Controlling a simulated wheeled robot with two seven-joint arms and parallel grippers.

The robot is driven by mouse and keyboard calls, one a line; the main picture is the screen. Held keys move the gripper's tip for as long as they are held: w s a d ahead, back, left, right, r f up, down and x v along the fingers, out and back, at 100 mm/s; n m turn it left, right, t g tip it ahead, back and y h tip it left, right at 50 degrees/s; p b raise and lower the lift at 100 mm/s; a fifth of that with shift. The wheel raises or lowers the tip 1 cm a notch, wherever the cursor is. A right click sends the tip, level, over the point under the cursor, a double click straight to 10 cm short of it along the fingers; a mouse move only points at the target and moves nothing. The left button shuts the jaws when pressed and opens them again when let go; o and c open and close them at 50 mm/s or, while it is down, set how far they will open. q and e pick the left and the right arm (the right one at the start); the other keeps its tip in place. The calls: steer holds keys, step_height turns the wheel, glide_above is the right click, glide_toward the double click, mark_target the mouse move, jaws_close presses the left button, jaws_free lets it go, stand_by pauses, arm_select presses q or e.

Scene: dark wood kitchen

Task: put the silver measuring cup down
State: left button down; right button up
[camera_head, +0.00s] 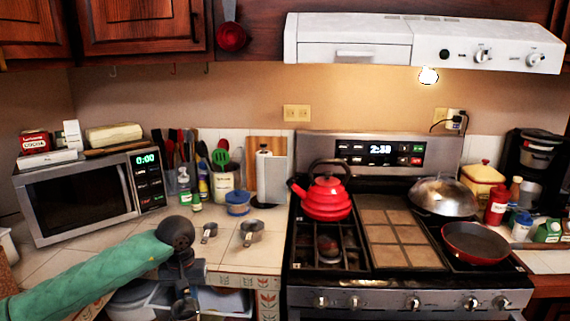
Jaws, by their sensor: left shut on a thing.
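Two silver measuring cups rest on the tiled counter (95,252). The smaller measuring cup (209,230) is left of the larger measuring cup (252,227), and their handles point toward the front. My left gripper (186,302) hangs at the end of my green-sleeved arm, near the counter's front edge, left of and below both cups in the picture. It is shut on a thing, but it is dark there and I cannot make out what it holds. My right gripper is not in view.
A microwave (82,193) fills the counter's left. Utensil holders, a blue tub (237,204) and a paper-towel holder (268,178) line the back. A stove with a red kettle (327,198) and red pan (476,243) is at right. An open drawer (190,303) shows below the counter.

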arm_select(q)
steer(key=s+d+f+m, duration=0.1)
steer(key=s+d+f, duration=0.3)
steer(key=f, duration=0.5)
steer(key=shift+s+d+f, duration=0.15)
steer(key=shift+s+d, duration=0.1)
steer(key=shift+s, duration=0.75)
